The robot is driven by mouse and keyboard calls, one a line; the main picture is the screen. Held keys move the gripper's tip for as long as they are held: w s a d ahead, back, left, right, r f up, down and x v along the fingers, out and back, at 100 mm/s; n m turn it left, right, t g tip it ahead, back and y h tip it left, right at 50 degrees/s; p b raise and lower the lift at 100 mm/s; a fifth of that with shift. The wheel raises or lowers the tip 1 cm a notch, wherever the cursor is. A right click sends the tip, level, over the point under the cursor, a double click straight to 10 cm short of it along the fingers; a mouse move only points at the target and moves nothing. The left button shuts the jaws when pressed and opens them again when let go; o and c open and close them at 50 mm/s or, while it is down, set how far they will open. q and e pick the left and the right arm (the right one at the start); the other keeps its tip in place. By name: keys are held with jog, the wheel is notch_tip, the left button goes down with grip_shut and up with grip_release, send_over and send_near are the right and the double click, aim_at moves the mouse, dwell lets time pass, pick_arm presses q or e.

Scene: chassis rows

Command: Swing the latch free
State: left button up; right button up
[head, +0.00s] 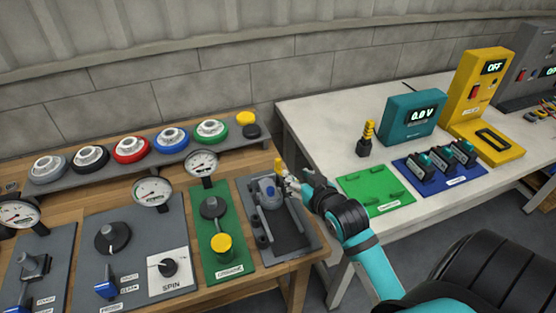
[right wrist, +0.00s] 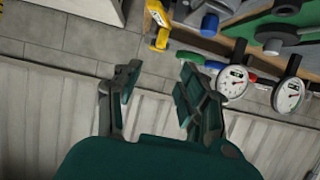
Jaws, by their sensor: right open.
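A dark grey latch panel (head: 292,238) lies at the right end of the wooden bench in the head view, with a rounded blue-grey part (head: 267,192) on it. A small upright yellow piece (head: 278,165) stands at its back right, probably the latch handle. A yellow part (right wrist: 157,28) near the bench edge also shows in the right wrist view; I cannot tell if it is the same piece. My right gripper (head: 288,184) is open beside the panel's right edge, close to the yellow piece; contact is unclear. Its spread fingers (right wrist: 157,78) look empty in the wrist view. My left gripper is out of view.
A green panel (head: 207,262) with knobs and a gauge (head: 201,163) stands left of the latch panel. A rail of coloured dials (head: 130,150) runs behind. A white table (head: 310,120) with a green mat (head: 375,190) is to the right, past a narrow gap.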

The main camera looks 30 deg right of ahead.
aim_at(279, 161)
jog(key=x, duration=1.5)
jog(key=shift+s+a+f+p, duration=0.1)
jog(key=shift+p, duration=0.3)
grip_shut()
